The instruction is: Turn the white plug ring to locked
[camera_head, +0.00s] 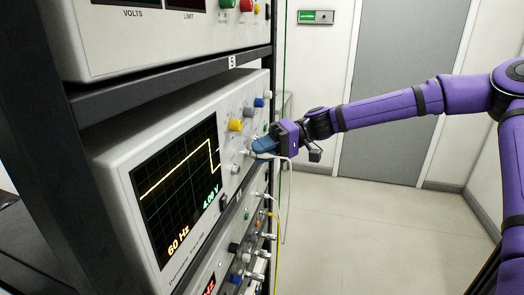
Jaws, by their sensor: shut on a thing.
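A white plug (250,153) sits at the front panel of the middle instrument, with a white cable (287,165) leading from it and hanging down. My gripper (262,147) reaches the panel from the right, its blue fingers shut around the plug end. The fingers hide most of the ring, so its turn and any locked mark cannot be seen. The instrument (115,168) has a screen with a yellow trace.
A yellow knob (236,125) and several small knobs sit close above the plug. More instruments with cables, one a yellow cable (277,250), fill the rack below. Another instrument (165,40) is above. The floor (350,240) at right is clear.

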